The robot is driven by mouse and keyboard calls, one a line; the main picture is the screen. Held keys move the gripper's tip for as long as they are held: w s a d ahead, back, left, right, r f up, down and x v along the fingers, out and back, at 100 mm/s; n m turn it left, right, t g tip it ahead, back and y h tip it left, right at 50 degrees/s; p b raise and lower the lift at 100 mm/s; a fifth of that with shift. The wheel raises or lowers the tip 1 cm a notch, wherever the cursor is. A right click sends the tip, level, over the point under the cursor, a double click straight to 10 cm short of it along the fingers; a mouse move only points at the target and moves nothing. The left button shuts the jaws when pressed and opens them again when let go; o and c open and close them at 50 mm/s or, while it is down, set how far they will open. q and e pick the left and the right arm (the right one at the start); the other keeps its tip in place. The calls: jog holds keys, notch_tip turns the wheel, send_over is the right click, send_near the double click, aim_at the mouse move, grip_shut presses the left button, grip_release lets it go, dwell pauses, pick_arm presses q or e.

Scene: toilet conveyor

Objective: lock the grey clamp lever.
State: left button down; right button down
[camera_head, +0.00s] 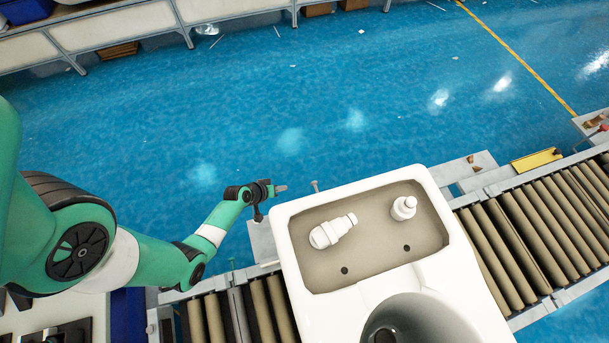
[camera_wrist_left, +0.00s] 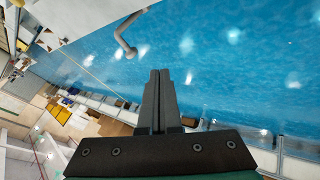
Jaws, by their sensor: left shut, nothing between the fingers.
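A grey bent rod, which looks like the clamp lever (camera_wrist_left: 127,36), shows at the top of the left wrist view, ahead of the fingertips and slightly left. In the head view a small grey upright piece (camera_head: 315,186), probably the same lever, stands by the far left corner of the white toilet tank (camera_head: 287,237). My left gripper (camera_head: 281,189) is just left of it, with a gap between them. Its dark fingers (camera_wrist_left: 159,72) are pressed together, empty, in the wrist view. My right gripper is in neither view.
The toilet lies on the roller conveyor (camera_head: 537,230), which runs on both sides of it. Two white fittings (camera_head: 332,231) (camera_head: 403,208) sit inside the open tank. A grey plate (camera_head: 262,241) lies below my left gripper. Blue floor beyond the conveyor is mostly clear.

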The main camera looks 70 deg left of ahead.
pick_arm(q)
jog(key=w+a+f+b, duration=0.1)
jog(key=w+f+b, duration=0.6)
jog(key=w, duration=0.2)
jog(key=shift+w+f, duration=0.15)
jog(key=shift+w, duration=0.2)
jog(key=shift+a, duration=0.15)
